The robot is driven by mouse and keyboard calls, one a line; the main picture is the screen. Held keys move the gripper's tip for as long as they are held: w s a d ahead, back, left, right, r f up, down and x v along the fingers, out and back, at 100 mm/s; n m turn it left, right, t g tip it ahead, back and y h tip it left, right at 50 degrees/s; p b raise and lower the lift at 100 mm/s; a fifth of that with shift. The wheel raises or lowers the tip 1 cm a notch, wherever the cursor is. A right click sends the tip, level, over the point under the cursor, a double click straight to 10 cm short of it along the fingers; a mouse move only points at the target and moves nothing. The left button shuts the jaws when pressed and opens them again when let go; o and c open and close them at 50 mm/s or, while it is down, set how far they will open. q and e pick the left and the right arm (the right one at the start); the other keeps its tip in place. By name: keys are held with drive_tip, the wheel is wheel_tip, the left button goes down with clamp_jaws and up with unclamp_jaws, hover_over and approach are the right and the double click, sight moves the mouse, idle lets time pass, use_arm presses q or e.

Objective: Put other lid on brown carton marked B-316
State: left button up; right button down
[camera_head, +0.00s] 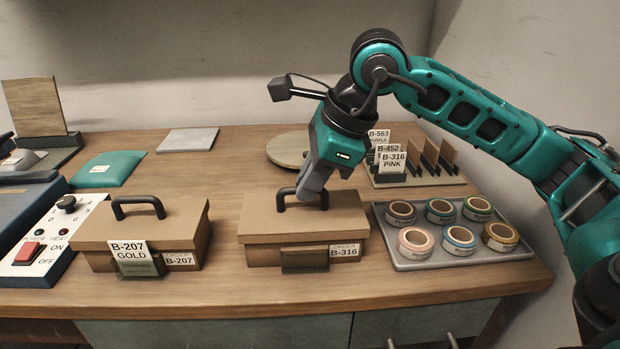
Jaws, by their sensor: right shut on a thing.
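The brown carton marked B-316 (263,257) stands at the middle of the table's front, with an order label on its front right. A brown lid (300,223) with a dark handle (281,203) lies on top of it and looks level. My right gripper (312,198) reaches down from above and is shut on the lid's handle, its fingers hiding part of it. Whether the lid is fully seated cannot be told. My left gripper is not in view.
A lidded carton marked B-207 (185,232) stands to the left, with a B-207 GOLD card on its front. A grey tray (410,262) with several tape rolls lies close on the right. A card rack (425,180) stands behind the tray. A round wooden disc (285,150) lies behind the gripper.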

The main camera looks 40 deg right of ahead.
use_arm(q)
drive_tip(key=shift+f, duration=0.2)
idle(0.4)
use_arm(e)
drive_tip(key=c, duration=1.1)
unclamp_jaws()
use_arm(q)
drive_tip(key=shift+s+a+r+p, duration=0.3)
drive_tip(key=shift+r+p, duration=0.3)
drive_tip(key=shift+p, duration=0.55)
use_arm(e)
drive_tip(key=v, duration=1.3)
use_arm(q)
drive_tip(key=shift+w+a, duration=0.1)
use_arm(e)
drive_tip(key=shift+a+f, duration=0.1)
